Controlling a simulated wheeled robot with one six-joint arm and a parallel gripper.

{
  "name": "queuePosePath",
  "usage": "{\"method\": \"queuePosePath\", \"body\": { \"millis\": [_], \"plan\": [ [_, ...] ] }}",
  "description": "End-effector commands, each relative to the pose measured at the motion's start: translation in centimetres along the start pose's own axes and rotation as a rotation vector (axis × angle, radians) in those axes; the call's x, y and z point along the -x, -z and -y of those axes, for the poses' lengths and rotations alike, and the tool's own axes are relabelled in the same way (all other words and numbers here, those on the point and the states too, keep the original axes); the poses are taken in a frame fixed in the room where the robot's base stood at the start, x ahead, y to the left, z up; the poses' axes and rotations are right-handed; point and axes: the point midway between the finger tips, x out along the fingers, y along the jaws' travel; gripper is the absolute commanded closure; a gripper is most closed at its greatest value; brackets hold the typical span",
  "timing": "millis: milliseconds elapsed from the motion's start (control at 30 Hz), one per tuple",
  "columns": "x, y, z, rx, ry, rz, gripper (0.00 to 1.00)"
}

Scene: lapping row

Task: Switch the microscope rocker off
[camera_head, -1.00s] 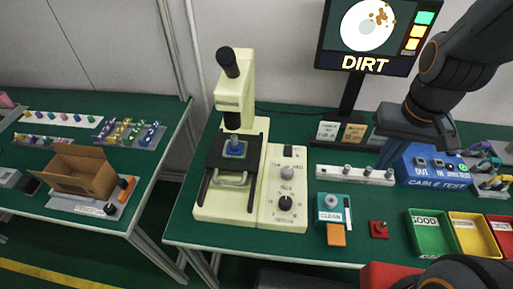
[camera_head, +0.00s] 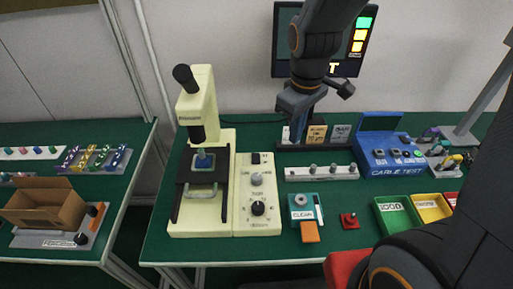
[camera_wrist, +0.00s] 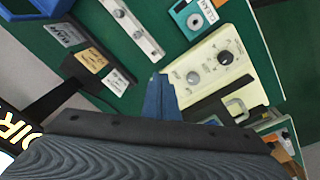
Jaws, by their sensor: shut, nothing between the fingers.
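The cream microscope (camera_head: 203,110) stands at the left of the green bench, with a blue piece on its black stage. Its control panel (camera_head: 243,222) is on the right side of the base. The black rocker (camera_head: 255,158) is at the panel's back end, behind a grey knob (camera_head: 257,179) and a black knob (camera_head: 258,208). My gripper (camera_head: 298,132) is shut and empty, pointing down, to the right of the rocker and above the back of the bench. In the wrist view, the blue fingers (camera_wrist: 159,98) show beside the panel (camera_wrist: 207,63); I cannot make out the rocker there.
A monitor (camera_head: 287,40) stands behind my arm. Labelled blocks (camera_head: 317,134), a strip with knobs (camera_head: 321,172), a teal box (camera_head: 301,206) and a red joystick (camera_head: 349,220) lie right of the panel. The blue cable tester (camera_head: 390,155) and sorting trays are farther right.

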Motion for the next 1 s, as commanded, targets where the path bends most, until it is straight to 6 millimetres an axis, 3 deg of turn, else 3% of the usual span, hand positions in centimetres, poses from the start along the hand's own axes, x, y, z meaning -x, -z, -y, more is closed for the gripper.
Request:
{"method": "queuePosePath", "body": {
  "millis": [33,100,200,333,467,800,1000],
  "plan": [
    [-0.1,2.2,0.5,0.145,0.000,0.000,1.00],
    [-0.1,4.8,1.0,0.336,-0.003,-0.002,1.00],
    [-0.2,7.7,1.9,0.566,-0.007,-0.002,1.00],
    [-0.2,10.1,2.8,0.758,-0.010,-0.002,1.00],
    [-0.2,11.0,3.1,0.834,-0.012,-0.002,1.00],
    [-0.3,11.0,3.1,0.839,-0.012,-0.001,1.00],
    [-1.8,10.9,3.1,0.838,-0.010,0.001,1.00]
  ]
}}
